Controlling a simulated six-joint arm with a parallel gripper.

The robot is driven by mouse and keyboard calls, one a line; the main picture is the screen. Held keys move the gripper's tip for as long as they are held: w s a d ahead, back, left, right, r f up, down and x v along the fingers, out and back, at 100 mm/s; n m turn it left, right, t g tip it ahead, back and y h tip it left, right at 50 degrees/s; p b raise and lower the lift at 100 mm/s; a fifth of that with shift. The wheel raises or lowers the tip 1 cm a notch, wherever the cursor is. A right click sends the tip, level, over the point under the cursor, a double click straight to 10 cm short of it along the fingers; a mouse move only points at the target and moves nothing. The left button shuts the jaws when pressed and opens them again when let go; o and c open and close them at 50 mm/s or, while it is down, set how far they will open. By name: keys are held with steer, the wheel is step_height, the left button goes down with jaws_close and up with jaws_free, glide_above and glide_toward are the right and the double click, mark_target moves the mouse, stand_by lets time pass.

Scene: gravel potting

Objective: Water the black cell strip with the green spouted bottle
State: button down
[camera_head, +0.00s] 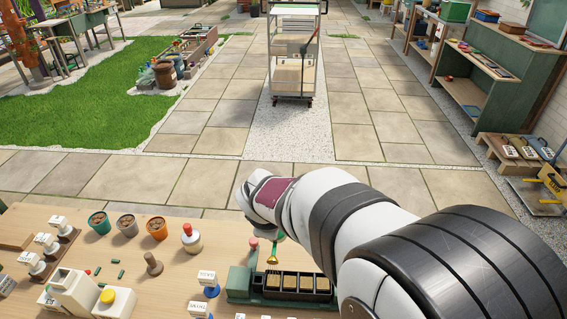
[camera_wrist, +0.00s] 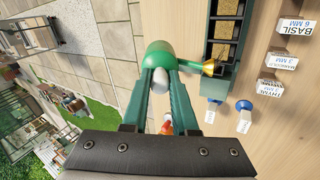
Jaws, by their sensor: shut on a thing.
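The black cell strip (camera_head: 290,284) sits in a green holder (camera_head: 239,283) at the table's front, its cells filled with brown growing medium. It also shows in the wrist view (camera_wrist: 209,47). The green spouted bottle (camera_wrist: 158,53) is between the fingers of my gripper (camera_wrist: 160,75), which is shut on it. Its brass spout (camera_wrist: 208,68) points at the strip's near end in that view. In the head view the brass spout (camera_head: 272,258) hangs downward over the strip's left part. My arm hides most of the bottle and my gripper there. Any water is not visible.
Three small pots (camera_head: 128,225), a red-topped white bottle (camera_head: 191,238) and a brown wooden tool (camera_head: 154,264) stand left of the strip. Label blocks on blue bases (camera_head: 207,283) stand close to its left. A yellow-buttoned device (camera_head: 113,301) is at the lower left.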

steer(key=shift+w, duration=0.1)
steer(key=w+m+g, duration=0.1)
steer(key=w+d+r+m+g, duration=0.1)
steer(key=w, duration=0.1)
steer(key=w+r+m+g, duration=0.1)
steer(key=shift+w+d+m+h, duration=0.2)
steer(key=shift+d+m+h, duration=0.1)
steer(key=shift+d+h, duration=0.1)
steer(key=r+m+g, duration=0.1)
steer(key=a+r+m+g, duration=0.1)
steer(key=shift+w+a+g+y, duration=0.3)
steer(key=shift+w+y, duration=0.1)
steer(key=shift+a+r, duration=0.15)
steer(key=shift+r, duration=0.05)
